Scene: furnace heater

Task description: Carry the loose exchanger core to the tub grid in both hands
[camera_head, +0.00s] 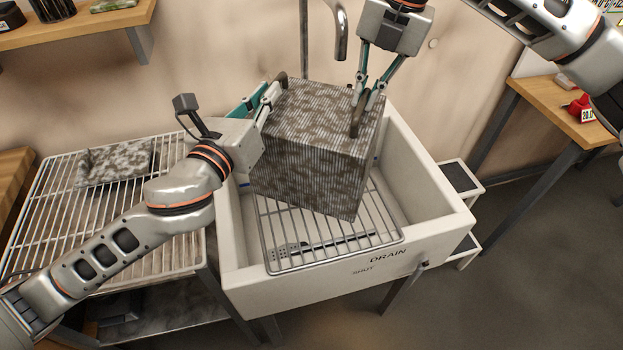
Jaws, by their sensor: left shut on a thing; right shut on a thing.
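The exchanger core (312,157) is a large finned block with grey-brown dirt patches. It is inside the outline of the white tub (436,212), over the wire tub grid (335,246), and looks slightly turned. I cannot tell whether its lower edge touches the grid. My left gripper (272,100) is shut on the core's handle at the upper left; the arm hides part of that side. My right gripper (361,100) is shut on the dark handle (357,116) at the core's right side, coming from above.
A wire rack (110,235) stands left of the tub with a dirty flat piece (116,162) on it. A faucet (341,35) hangs behind the core. A step stool (459,178) and a wooden table (556,100) with a red item (579,106) stand at right.

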